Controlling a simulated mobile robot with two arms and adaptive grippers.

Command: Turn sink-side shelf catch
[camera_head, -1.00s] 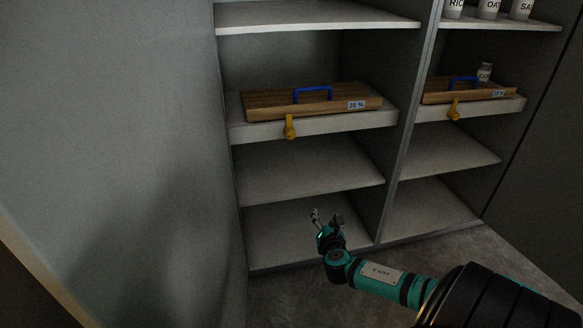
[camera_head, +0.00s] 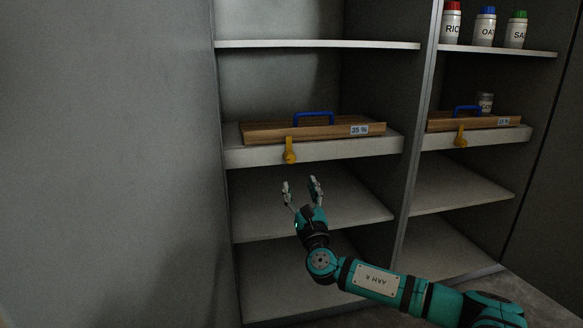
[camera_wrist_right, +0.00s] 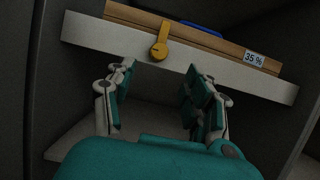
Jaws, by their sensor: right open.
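Two yellow catches hang on the front edges of two shelves. The left catch (camera_head: 290,151) is on the shelf with the wooden board marked 35 % (camera_head: 322,131). It also shows in the right wrist view (camera_wrist_right: 160,45), above the gap between my fingers. The other catch (camera_head: 461,137) is on the right bay's shelf. My right gripper (camera_head: 302,184) is open and empty, below the left catch and apart from it. Its two fingers also show in the right wrist view (camera_wrist_right: 158,88). My left gripper is not in view.
The left shelf edge (camera_head: 350,147) and a grey divider (camera_head: 415,150) bound the left bay. A plain grey wall (camera_head: 110,150) stands at left. Labelled jars (camera_head: 485,30) stand upper right, and another small jar (camera_head: 485,101) below. The lower shelf (camera_head: 330,205) is bare.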

